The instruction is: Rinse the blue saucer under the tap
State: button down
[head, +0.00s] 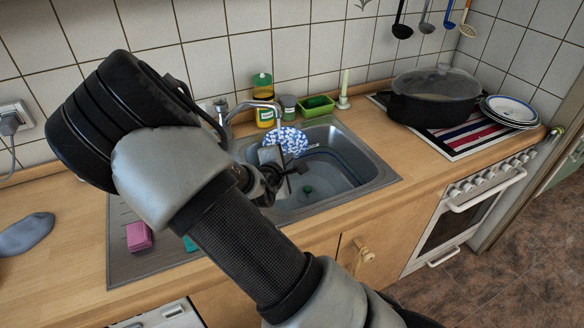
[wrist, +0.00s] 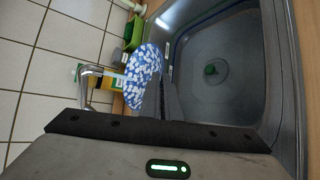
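The blue saucer (head: 291,141), with a blue-and-white pattern, is tilted up on edge above the back of the sink (head: 362,172). In the wrist view the saucer (wrist: 143,68) lies beside my dark fingers, its edge between them. My gripper (head: 280,168) appears shut on this edge; the fingertips (wrist: 165,98) are partly hidden. The tap (head: 250,106) arches over from the back left, its spout end close to the saucer. In the wrist view the tap (wrist: 86,80) is left of the saucer.
A yellow bottle (head: 264,103), a grey jar (head: 289,108) and a green tray (head: 317,105) stand behind the sink. A pink sponge (head: 139,236) lies on the drainboard. A black pot (head: 433,97) and stacked plates (head: 510,110) are at right. The basin is mostly clear.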

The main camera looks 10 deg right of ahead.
jog(key=shift+w+a+f+p, duration=0.15)
jog(key=shift+w+f, duration=0.05)
jog(key=shift+w, duration=0.65)
jog(key=shift+w+a+f+p, duration=0.1)
jog(key=shift+w+f+p, duration=0.1)
jog(key=shift+w, duration=0.6)
jog(key=shift+w+a+f+p, duration=0.1)
jog(key=shift+w+a+f, duration=0.1)
jog(key=shift+w, duration=0.65)
jog(key=shift+s+a+p, duration=0.1)
jog(key=shift+p, duration=0.3)
jog(key=shift+s+a+p, duration=0.55)
jog(key=shift+s+a, duration=0.1)
jog(key=shift+a, duration=0.05)
jog(key=s+d+p, duration=0.1)
jog(key=s, duration=0.6)
jog(key=shift+d, duration=0.1)
dwell(0.8)
